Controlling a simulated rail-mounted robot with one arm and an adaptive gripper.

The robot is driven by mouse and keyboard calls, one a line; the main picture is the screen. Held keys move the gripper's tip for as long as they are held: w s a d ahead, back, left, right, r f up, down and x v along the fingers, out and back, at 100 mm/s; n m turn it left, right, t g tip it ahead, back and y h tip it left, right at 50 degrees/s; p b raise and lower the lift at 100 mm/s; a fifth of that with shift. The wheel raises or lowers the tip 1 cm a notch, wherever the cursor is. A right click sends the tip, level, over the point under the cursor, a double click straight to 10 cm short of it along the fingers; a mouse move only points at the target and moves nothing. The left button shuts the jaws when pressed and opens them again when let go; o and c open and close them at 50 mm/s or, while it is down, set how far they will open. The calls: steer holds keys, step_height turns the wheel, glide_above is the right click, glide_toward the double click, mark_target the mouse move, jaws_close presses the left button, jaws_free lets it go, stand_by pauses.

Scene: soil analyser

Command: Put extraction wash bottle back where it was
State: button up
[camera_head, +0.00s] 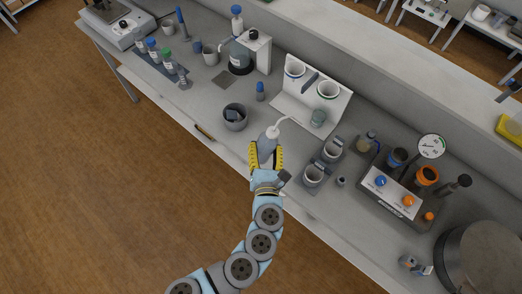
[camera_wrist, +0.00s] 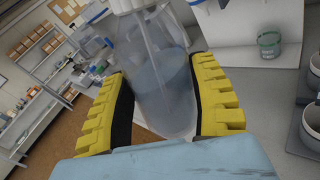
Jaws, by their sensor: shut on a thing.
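The extraction wash bottle (camera_head: 268,142) is a translucent bottle with a white cap and a bent white spout. My gripper (camera_head: 266,155) has its yellow fingers closed around it, near the bench's front edge. In the wrist view the bottle (camera_wrist: 158,75) stands tilted between the two yellow fingers (camera_wrist: 165,100), with clear liquid inside and its white cap cut off at the top edge. The view does not show clearly whether its base touches the bench.
A grey bowl (camera_head: 235,118) is left of the bottle. Grey cups (camera_head: 313,175) in holders stand to the right. A white angled stand (camera_head: 318,96) with round holders is behind. A control box (camera_head: 392,192) lies further right. Bare bench (camera_head: 205,115) shows left of the bowl.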

mark_target(265, 162)
step_height(265, 162, down, 2)
steer(key=shift+w+a+f+n+b, duration=0.1)
steer(key=shift+n+b, duration=0.2)
steer(key=shift+b, duration=0.55)
step_height(265, 162, down, 2)
steer(key=n+b, duration=0.1)
steer(key=b, duration=0.4)
steer(key=shift+w+f+y, duration=0.1)
steer(key=shift+y, duration=0.2)
steer(key=f+n+b, duration=0.1)
steer(key=b, duration=0.2)
steer(key=f+n+y+b, duration=0.1)
steer(key=f+b, duration=0.1)
steer(key=b, duration=0.2)
steer(key=f+t+b, duration=0.1)
steer(key=b, duration=0.2)
steer(key=shift+a+f+n+b, duration=0.15)
steer(key=shift+a+n+b, duration=0.15)
steer(key=shift+a+n, duration=0.1)
